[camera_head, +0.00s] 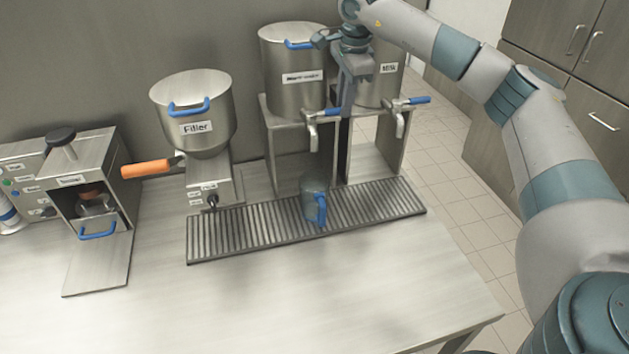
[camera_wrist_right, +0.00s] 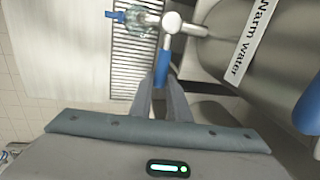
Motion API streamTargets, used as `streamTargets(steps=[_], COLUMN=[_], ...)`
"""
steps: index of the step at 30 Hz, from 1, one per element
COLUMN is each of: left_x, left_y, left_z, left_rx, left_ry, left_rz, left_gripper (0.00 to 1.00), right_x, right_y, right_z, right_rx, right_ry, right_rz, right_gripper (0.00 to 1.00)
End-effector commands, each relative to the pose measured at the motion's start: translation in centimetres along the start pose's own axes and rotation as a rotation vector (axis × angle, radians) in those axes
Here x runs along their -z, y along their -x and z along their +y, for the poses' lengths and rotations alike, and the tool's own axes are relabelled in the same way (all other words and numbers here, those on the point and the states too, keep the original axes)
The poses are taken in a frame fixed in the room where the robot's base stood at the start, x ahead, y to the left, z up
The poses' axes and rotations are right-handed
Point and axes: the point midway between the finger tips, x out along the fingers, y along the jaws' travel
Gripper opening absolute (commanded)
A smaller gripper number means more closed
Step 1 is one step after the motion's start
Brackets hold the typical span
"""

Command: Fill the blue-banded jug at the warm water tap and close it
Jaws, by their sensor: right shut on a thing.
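A clear jug (camera_head: 312,190) with a blue handle stands upright on the slatted drip grate, under the spout of the warm water tap (camera_head: 313,130). It also shows in the right wrist view (camera_wrist_right: 140,22). Whether it holds water cannot be made out. The tap sits on the front of the steel warm water tank (camera_head: 292,92), whose label reads clearly in the wrist view. My right gripper (camera_head: 345,108) reaches down in front of the tanks. It is shut on the tap's blue lever (camera_wrist_right: 162,68), which points sideways to the right. My left gripper is not in view.
A second tank labelled Milk (camera_head: 388,84) has its own blue-levered tap (camera_head: 400,122). The drip grate (camera_head: 225,238) runs in front of the stands. A Filler hopper (camera_head: 195,100) and an open-fronted machine (camera_head: 95,150) stand left. The front counter is clear.

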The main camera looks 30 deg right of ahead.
Motion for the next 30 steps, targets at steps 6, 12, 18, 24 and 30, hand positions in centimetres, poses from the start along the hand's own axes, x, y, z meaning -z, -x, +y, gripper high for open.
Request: streamTargets(steps=[6, 12, 18, 24, 30], left_x=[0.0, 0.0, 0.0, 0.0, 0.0], left_y=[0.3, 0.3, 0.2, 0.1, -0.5], left_z=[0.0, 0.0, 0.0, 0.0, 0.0], left_rx=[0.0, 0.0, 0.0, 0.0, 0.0], left_ry=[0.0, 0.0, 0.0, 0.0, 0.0], left_rz=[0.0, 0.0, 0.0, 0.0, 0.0], left_gripper=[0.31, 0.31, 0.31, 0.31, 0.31], right_x=[0.0, 0.1, 0.1, 0.0, 0.0], right_y=[0.2, 0.3, 0.2, 0.3, 1.6], right_z=[-0.7, -0.7, -0.5, -0.5, -0.5], right_rx=[0.013, 0.014, 0.009, 0.007, 0.009], right_ry=[0.033, 0.032, 0.033, 0.033, 0.033], right_rz=[-0.01, -0.009, -0.008, -0.008, -0.009], right_gripper=[0.0, 0.38, 0.38, 0.38, 0.38])
